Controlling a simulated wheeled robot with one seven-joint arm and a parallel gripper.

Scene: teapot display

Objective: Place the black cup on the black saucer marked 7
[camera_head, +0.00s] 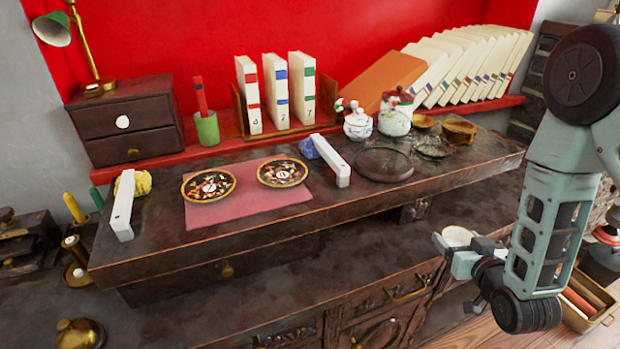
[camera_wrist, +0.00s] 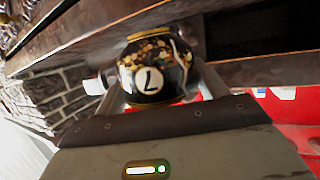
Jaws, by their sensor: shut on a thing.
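My gripper (camera_head: 457,246) is shut on the black cup (camera_wrist: 152,72), in front of the table's right part and apart from the tabletop. In the wrist view the cup has a gold rim, a floral pattern and a white disc with a 7, and sits between both fingers. In the head view only its pale inside (camera_head: 457,235) shows clearly. Two black floral saucers with gold rims lie empty on a pink cloth (camera_head: 240,213): a left saucer (camera_head: 208,194) and a right saucer (camera_head: 282,172). Each has a white disc; the marks are too small to read surely.
White bars stand left (camera_head: 124,205) and right (camera_head: 331,160) of the cloth. A dark round plate (camera_head: 384,165), glass dishes and two lidded pots (camera_head: 358,125) are at the right. Numbered books (camera_head: 275,90) stand behind. The table's front edge lies between my gripper and the saucers.

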